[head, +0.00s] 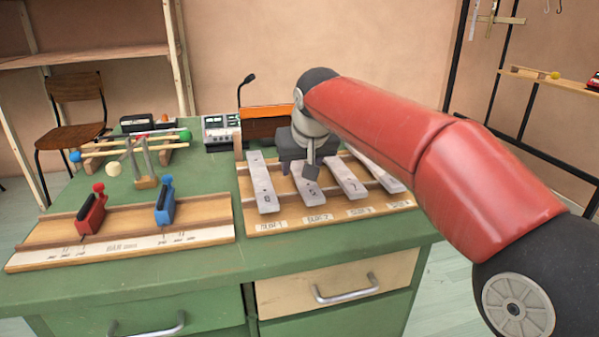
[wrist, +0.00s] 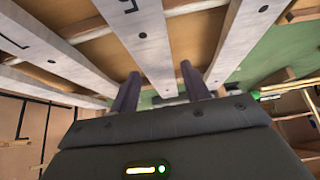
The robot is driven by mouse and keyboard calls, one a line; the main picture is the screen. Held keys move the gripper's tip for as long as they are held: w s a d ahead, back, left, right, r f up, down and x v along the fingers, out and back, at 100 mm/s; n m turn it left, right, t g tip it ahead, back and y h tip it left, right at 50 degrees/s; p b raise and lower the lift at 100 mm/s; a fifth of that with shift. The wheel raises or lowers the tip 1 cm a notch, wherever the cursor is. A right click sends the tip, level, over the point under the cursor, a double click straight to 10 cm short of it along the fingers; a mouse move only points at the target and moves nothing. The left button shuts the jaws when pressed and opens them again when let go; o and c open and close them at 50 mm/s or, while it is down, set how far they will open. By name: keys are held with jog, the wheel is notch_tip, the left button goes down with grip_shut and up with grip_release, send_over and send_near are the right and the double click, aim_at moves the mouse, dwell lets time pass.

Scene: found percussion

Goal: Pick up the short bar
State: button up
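Several pale grey metal bars lie side by side on a wooden rack (head: 290,222) with paper labels along its front edge. They are the leftmost bar (head: 264,190), the second bar (head: 313,196), the third bar (head: 347,178) and the rightmost bar (head: 391,183), partly behind my arm. I cannot tell which is the shortest, since my arm hides some far ends. My gripper (head: 298,168) points down over the far part of the second bar. In the wrist view, my gripper (wrist: 157,86) is open, its dark fingers on either side of one bar (wrist: 150,50), with gaps showing.
A wooden board (head: 200,238) with a red clamp-like block (head: 91,214) and a blue one (head: 165,206) lies on the left of the green desk (head: 150,272). Behind are a frame with coloured balls (head: 145,158), a microphone (head: 243,85) and an electronic box (head: 219,130).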

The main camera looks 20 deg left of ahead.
jog(key=c, duration=0.9)
jog(key=shift+r, duration=0.1)
